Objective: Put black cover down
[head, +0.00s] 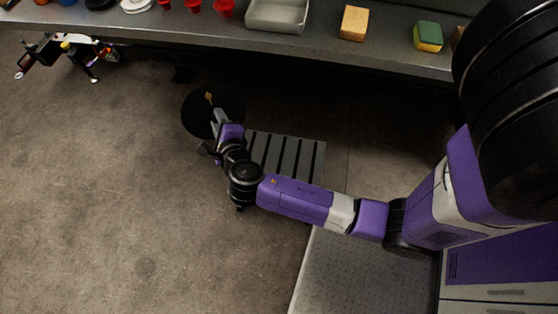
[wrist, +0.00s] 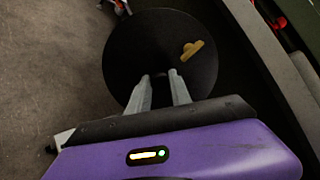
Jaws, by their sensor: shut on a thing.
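In the wrist view the black cover (wrist: 135,50) fills the upper middle, beyond the fingers. My gripper (head: 217,117) is shut on the cover; in the wrist view my gripper's fingertips (wrist: 160,80) meet its near part. The exact grip point is partly hidden. I cannot tell how high the cover is above the floor.
A grey bench (head: 400,58) runs along the top with red cups (head: 194,6), a grey tray (head: 277,14), a tan block (head: 354,23) and a green-yellow sponge (head: 428,36). A small multicoloured object (head: 72,50) is at upper left. Open floor (head: 110,200) lies at left.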

